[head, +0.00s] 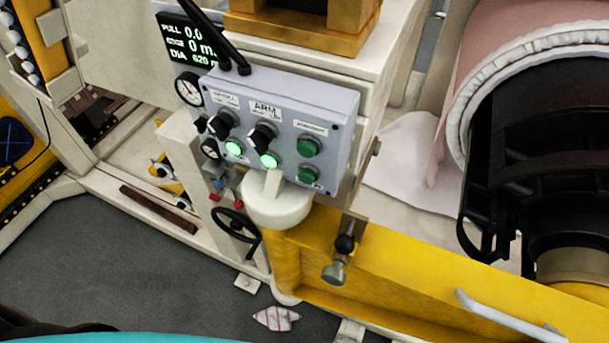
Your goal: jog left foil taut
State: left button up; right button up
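A grey control box (288,122) stands on a round white post cap, upper centre in the head view. It has two black selector knobs, the left knob (222,122) and the right knob (262,137), with the right one under a label reading ARM. Two green lamps below them glow; two darker green buttons (308,147) sit at the right. A display (186,42) behind reads PULL 0.0, EDGE 0 and DIA 620. A pinkish copper-coloured roll (490,45) with a pale, ruffled edge is at the upper right. Neither gripper is in view.
A yellow beam (430,262) with a grey handle (508,318) runs to the lower right. A black cylindrical hub (540,130) sits inside the roll. A black handwheel (236,228) and gauges are left of the post. Grey floor (120,265) is open at lower left; a striped scrap (277,318) lies there.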

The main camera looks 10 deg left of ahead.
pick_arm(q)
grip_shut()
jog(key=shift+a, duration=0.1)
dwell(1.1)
